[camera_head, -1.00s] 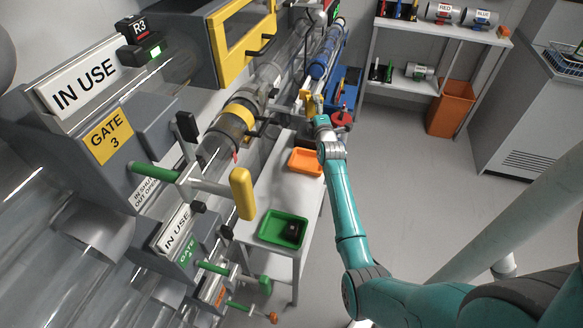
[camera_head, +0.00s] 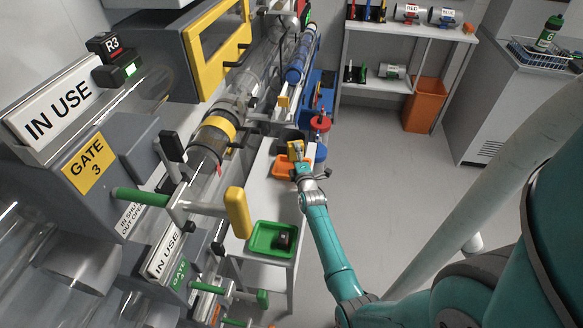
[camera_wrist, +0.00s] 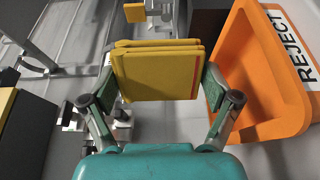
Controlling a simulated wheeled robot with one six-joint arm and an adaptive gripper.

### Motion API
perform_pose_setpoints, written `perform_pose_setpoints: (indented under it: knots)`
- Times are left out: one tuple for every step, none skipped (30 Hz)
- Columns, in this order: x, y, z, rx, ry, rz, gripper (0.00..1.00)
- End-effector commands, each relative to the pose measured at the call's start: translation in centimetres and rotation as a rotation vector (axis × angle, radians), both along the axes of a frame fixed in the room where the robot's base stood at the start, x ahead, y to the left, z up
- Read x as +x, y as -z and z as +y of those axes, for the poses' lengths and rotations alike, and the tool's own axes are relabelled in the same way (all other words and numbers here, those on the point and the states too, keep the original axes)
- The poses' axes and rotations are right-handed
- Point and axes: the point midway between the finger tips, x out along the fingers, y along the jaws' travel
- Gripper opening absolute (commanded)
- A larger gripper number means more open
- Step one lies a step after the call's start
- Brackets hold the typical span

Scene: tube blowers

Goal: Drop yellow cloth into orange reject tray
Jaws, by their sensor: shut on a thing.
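The yellow cloth (camera_wrist: 158,72) is a folded square with a thin red stripe near one edge. My gripper (camera_wrist: 160,85) is shut on it, one finger on each side. The orange reject tray (camera_wrist: 240,85) stands just right of the cloth in the wrist view, with a white REJECT label. The cloth appears beside the tray's left wall there, not inside it. In the head view my gripper (camera_head: 298,160) is at the orange tray (camera_head: 281,167) and covers part of it; the cloth (camera_head: 295,150) shows small at the fingers. The height above the tray is hard to tell.
A green tray (camera_head: 271,239) with a dark round item sits on the near end of the white bench (camera_head: 263,195). Clear tubes and gate housings line the left. A blue machine (camera_head: 322,95) stands behind. An orange bin (camera_head: 426,104) is on the floor; open floor lies right.

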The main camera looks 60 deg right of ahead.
Motion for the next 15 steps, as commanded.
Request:
perform_pose_setpoints:
  knots:
    - [-0.17,0.41,0.24,0.001,0.000,0.001,0.60]
    - [-0.23,0.56,0.33,0.001,0.001,0.001,0.60]
    - [-0.32,0.73,0.43,0.001,0.001,0.001,0.60]
    - [-0.36,0.82,0.49,0.001,0.001,0.001,0.60]
    - [-0.40,0.89,0.54,0.001,0.002,0.001,0.60]
    - [-0.43,0.95,0.57,0.000,0.002,0.000,0.60]
    - [-0.45,0.99,0.60,0.000,0.002,0.000,0.60]
    - [-0.45,1.00,0.61,0.000,0.002,0.000,0.60]
    - [-0.46,1.01,0.61,0.000,0.002,0.000,0.60]
    - [-0.46,1.01,0.61,-0.001,0.002,-0.001,0.60]
    - [-0.45,1.01,0.62,-0.001,0.002,-0.001,0.60]
    - [-0.45,1.00,0.62,-0.001,0.002,-0.001,0.60]
    - [-0.45,1.00,0.62,0.000,0.002,0.000,0.60]
    - [-0.45,1.00,0.62,-0.001,0.002,-0.001,0.60]
    - [-0.45,1.00,0.62,0.000,0.002,0.000,0.95]
